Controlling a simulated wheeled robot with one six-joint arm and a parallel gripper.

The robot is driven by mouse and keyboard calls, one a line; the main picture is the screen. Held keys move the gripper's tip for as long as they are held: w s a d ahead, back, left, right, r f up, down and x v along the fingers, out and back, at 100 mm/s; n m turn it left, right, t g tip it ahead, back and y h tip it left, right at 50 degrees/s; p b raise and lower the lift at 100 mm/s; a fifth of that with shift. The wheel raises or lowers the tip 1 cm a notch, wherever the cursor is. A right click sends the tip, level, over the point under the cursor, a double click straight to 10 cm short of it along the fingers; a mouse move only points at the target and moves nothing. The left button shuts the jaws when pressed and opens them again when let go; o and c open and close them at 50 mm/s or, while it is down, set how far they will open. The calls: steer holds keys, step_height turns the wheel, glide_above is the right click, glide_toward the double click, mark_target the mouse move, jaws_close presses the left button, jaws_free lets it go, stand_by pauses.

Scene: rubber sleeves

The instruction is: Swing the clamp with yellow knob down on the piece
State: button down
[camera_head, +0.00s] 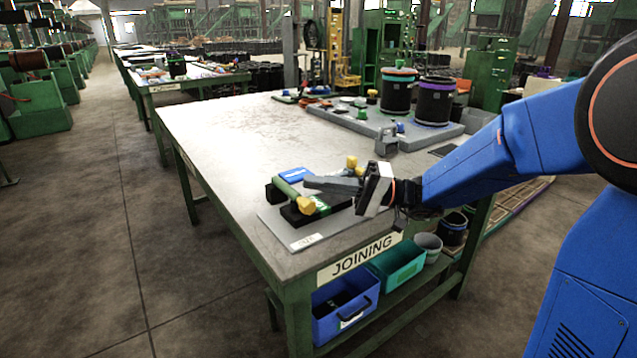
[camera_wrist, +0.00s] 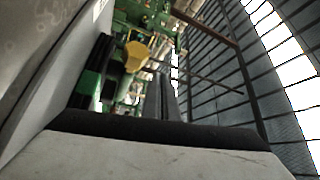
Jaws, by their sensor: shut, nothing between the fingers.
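On the grey plate (camera_head: 270,222) at the table's near corner, a green bar with a yellow knob (camera_head: 305,206) on its near end lies across black blocks. A second yellow knob (camera_head: 352,162) stands farther back, partly behind my gripper. I cannot tell which knob belongs to the task's clamp, nor make out the piece clearly. My gripper (camera_head: 308,183) is shut and empty, pointing left above the fixture, between the two knobs in the picture. In the wrist view, my fingers (camera_wrist: 161,82) are together, and a yellow knob (camera_wrist: 135,56) shows left of them, apart from them.
A blue part (camera_head: 295,174) sits at the back of the fixture. A grey board (camera_head: 375,128) with two black drums (camera_head: 435,102) stands at the table's far right. The table's left and middle are clear. Blue (camera_head: 340,312) and teal (camera_head: 400,268) bins sit below.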

steer(key=shift+d, duration=0.1)
steer(key=d+f, duration=0.1)
steer(key=d, duration=0.4)
steer(key=d+f, duration=0.1)
steer(key=d, duration=0.5)
steer(key=d+f, duration=0.1)
steer(key=d, duration=0.5)
steer(key=shift+w, duration=0.15)
steer(key=s+a+f+g+h, duration=0.1)
steer(key=s+f+h, duration=0.2)
steer(key=s, duration=0.3)
steer(key=s+a+f+m+h, duration=0.1)
steer(key=s+f+h, duration=0.25)
steer(key=s, duration=0.25)
steer(key=s+a+f+g+h, duration=0.1)
steer(key=s+f+h, duration=0.1)
steer(key=s+h, duration=0.3)
steer(key=s+d+f+m+t+h, duration=0.1)
steer(key=s+d+t+h, duration=0.2)
steer(key=d, duration=0.3)
steer(key=s+d+f+m+t+h, duration=0.1)
steer(key=s+d+t+h, duration=0.2)
steer(key=d, duration=0.4)
steer(key=shift+s+d+f+t+h, duration=0.35)
steer(key=shift+t+h, duration=0.25)
steer(key=shift+h, duration=0.65)
